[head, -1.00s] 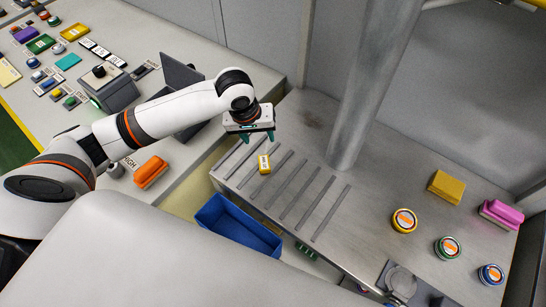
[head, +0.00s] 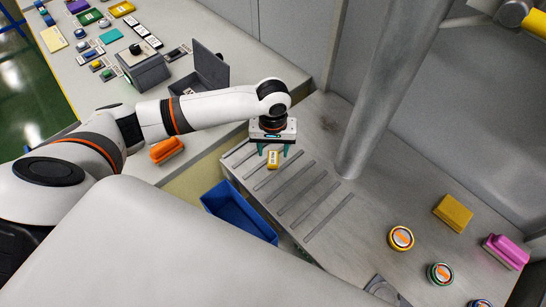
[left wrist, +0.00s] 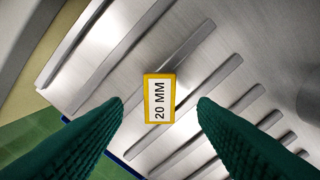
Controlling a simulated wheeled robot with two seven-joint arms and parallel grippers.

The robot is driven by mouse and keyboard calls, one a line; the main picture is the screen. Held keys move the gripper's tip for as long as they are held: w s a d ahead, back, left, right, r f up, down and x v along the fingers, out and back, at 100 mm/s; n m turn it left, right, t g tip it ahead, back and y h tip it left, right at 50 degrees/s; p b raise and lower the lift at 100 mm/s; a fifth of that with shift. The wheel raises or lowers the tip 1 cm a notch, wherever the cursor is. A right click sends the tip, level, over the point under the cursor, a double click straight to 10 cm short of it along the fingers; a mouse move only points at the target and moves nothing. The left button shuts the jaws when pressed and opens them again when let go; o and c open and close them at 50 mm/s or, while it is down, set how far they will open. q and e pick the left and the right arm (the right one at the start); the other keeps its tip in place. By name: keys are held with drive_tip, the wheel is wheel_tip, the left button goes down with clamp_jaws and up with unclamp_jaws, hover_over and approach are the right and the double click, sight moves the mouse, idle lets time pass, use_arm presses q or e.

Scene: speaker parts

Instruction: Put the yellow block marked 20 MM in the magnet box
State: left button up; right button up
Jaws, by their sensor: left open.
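The yellow block (head: 273,159) lies on the slatted part of the metal bench. Its white label reads 20 MM in the left wrist view (left wrist: 159,98). My left gripper (head: 272,152) is open, pointing down at the block. In the left wrist view its green fingers (left wrist: 161,103) stand on either side of the block, with a clear gap on both sides. A dark grey box with a raised lid (head: 210,66) stands on the left table, partly behind my left arm; I cannot read a magnet label on it. My right gripper is out of view.
A blue bin (head: 238,213) sits below the bench's front edge. An orange object (head: 166,150) lies near my left arm. A thick metal post (head: 380,90) rises behind the slats. Round tins (head: 401,238), a yellow sponge-like block (head: 453,213) and a pink object (head: 506,251) are at right.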

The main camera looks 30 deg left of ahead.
sight(273, 158)
use_arm(q)
wheel_tip(273, 158, down, 3)
drive_tip(key=shift+f, duration=0.15)
drive_tip(key=shift+c, duration=0.4)
clamp_jaws()
